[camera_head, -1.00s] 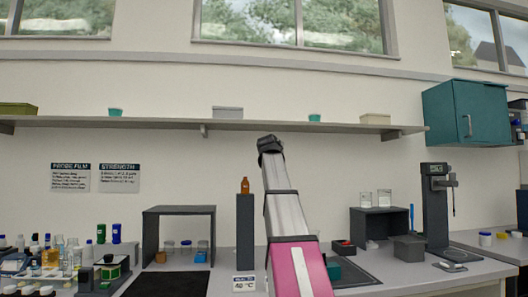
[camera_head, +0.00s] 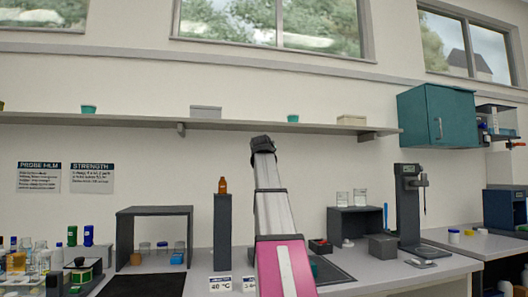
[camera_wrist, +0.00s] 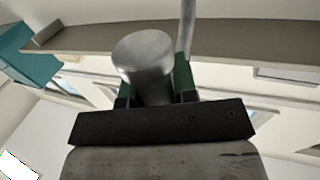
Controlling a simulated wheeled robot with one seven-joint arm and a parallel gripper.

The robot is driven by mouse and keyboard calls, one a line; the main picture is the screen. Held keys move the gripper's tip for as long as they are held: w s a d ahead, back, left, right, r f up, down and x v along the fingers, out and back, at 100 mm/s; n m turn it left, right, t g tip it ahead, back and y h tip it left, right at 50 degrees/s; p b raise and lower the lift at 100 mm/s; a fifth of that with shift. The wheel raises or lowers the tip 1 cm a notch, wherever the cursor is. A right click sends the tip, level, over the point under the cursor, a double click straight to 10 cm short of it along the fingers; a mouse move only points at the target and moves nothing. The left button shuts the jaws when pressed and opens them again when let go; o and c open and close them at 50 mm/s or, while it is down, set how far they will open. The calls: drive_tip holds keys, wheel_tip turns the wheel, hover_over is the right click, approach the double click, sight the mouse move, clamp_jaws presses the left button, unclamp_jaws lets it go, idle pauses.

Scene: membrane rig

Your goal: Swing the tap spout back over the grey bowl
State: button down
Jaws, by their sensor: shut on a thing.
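In the wrist view my gripper (camera_wrist: 153,85) has its two green-lined fingers on either side of a smooth grey metal cylinder with a round end, and is shut on it. This cylinder looks like part of the tap spout (camera_wrist: 143,50). A thin pale metal rod (camera_wrist: 187,28) runs up from beside the right finger; I cannot tell whether it joins the cylinder. In the head view my own arm hides the gripper and the tap. I cannot make out the grey bowl in either view.
A dark open stand (camera_head: 155,211) and a tall dark post (camera_head: 222,235) with a brown bottle stand left of my arm. Right of it are a dark box (camera_head: 383,246) and a tall dark instrument (camera_head: 408,210). A long shelf (camera_head: 220,123) runs above.

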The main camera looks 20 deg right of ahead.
drive_tip(key=c, duration=0.9)
unclamp_jaws()
drive_tip(key=v, duration=1)
drive_tip(key=shift+s+a, duration=0.2)
drive_tip(key=shift+s, duration=0.15)
